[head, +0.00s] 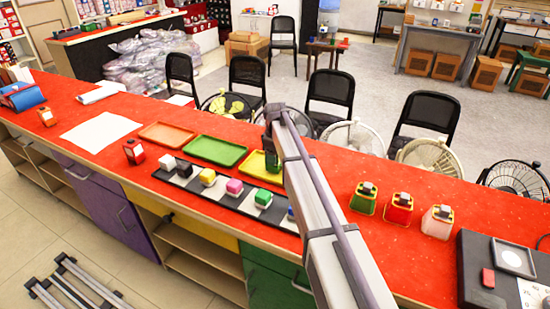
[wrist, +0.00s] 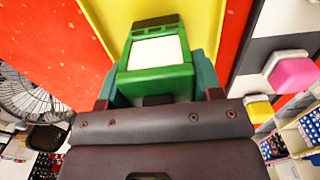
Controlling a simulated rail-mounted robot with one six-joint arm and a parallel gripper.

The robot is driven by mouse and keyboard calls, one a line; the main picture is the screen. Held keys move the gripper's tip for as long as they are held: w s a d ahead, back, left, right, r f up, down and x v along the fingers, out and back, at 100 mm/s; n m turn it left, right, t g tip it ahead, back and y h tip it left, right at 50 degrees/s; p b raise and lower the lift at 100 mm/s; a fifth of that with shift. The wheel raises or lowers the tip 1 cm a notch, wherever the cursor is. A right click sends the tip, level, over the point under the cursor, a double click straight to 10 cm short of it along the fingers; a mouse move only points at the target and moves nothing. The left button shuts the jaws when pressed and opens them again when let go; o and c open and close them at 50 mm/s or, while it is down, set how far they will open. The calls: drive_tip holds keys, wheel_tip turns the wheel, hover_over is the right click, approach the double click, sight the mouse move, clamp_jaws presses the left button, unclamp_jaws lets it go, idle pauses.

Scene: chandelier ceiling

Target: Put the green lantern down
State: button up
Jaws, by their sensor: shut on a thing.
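My gripper (head: 272,143) is over the yellow tray (head: 252,167) on the red counter. In the wrist view, my gripper (wrist: 158,85) is shut on the green lantern (wrist: 155,52), which has a white panel and a dark top end. The lantern shows as a small dark green shape in the head view (head: 272,163), partly hidden by my arm. The yellow tray (wrist: 108,22) lies behind the lantern in the wrist view. I cannot tell whether the lantern touches the tray.
A green tray (head: 217,150) and an orange tray (head: 166,134) lie left of the yellow one. A checkered strip (head: 222,194) with several coloured blocks runs in front. An orange-red lantern (head: 134,152) stands left. Green, red and pink items (head: 398,209) stand right of my arm.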

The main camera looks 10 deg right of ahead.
drive_tip(key=shift+f, duration=0.2)
drive_tip(key=o, duration=1.2)
drive_tip(key=shift+r, duration=0.1)
wheel_tip(320, 180, up, 13)
drive_tip(key=p, duration=1.2)
drive_tip(key=shift+f, duration=0.2)
drive_tip(key=shift+s+f, duration=0.1)
drive_tip(key=shift+s, duration=0.2)
drive_tip(key=s+m, duration=1)
drive_tip(key=s, duration=2.5)
drive_tip(key=shift+s+a, duration=0.3)
drive_tip(key=shift+a, duration=0.05)
